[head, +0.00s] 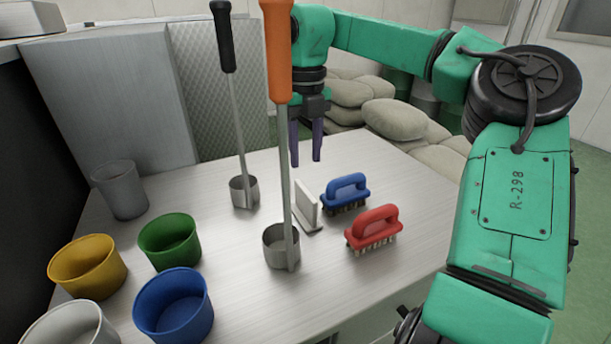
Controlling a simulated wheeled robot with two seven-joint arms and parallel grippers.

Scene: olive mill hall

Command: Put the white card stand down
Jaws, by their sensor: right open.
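The white card stand (307,205) stands upright on the metal table (365,280), between the orange-handled dipper and the blue brush. The dipper's shaft stands in front of its left side. My right gripper (305,162) is open and empty, fingers pointing down, and appears above and behind the card stand, apart from it. My left gripper is not in view.
Close to the card stand are an orange-handled dipper (282,230), a black-handled dipper (243,190), a blue brush (346,194) and a red brush (372,230). Yellow (88,268), green (169,242) and blue (173,306) cups stand at left. Sacks (394,119) lie beyond the table.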

